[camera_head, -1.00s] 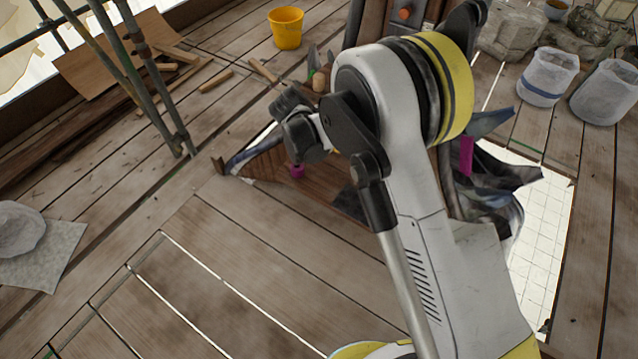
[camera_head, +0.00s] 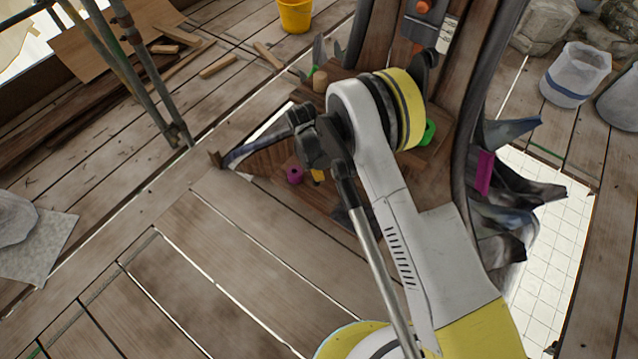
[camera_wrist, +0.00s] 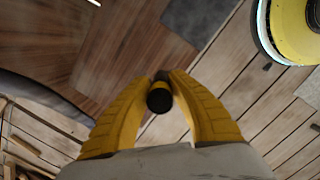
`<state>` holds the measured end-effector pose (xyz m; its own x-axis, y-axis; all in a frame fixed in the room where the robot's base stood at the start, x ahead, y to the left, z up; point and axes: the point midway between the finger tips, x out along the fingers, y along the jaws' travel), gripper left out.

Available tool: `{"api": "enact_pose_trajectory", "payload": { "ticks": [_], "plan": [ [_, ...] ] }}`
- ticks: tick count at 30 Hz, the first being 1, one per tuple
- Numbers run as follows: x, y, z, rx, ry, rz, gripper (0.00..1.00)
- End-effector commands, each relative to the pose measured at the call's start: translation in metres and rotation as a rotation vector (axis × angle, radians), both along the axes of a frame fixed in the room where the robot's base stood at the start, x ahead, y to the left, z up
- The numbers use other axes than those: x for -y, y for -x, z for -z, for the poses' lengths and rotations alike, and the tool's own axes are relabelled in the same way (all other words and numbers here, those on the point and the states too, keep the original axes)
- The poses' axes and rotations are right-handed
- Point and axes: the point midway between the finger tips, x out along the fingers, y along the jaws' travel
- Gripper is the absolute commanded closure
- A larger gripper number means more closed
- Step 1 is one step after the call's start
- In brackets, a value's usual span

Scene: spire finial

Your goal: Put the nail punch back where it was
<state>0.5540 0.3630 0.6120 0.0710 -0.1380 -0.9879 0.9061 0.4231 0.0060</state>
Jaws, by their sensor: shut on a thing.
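In the wrist view, my gripper (camera_wrist: 160,84) has its two yellow fingers closed around a dark, round-ended piece, which looks like the nail punch (camera_wrist: 159,99). It is seen nearly end-on, so its length is hidden. In the head view, a small yellow part of my gripper (camera_head: 318,175) shows below the dark wrist, above the reddish wooden boards. The punch cannot be made out there. I cannot tell which spot it came from.
A magenta cylinder (camera_head: 294,175) stands just left of my gripper. A green ring (camera_head: 429,132) and a wooden cylinder (camera_head: 320,81) are near my arm. Dark torn sheets (camera_head: 510,190) rise at right. A yellow bucket (camera_head: 295,15) stands far back. Planks at front left are clear.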

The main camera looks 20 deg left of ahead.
Motion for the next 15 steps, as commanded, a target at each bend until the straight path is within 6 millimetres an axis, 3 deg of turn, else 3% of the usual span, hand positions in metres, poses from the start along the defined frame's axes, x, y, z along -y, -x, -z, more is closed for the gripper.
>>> {"api": "enact_pose_trajectory", "payload": {
  "ticks": [3, 15],
  "plan": [
    [0.000, 0.000, 0.028, 0.000, 0.001, 0.000, 1.00],
    [0.000, -0.001, 0.073, 0.002, 0.001, 0.000, 1.00]
  ]
}}
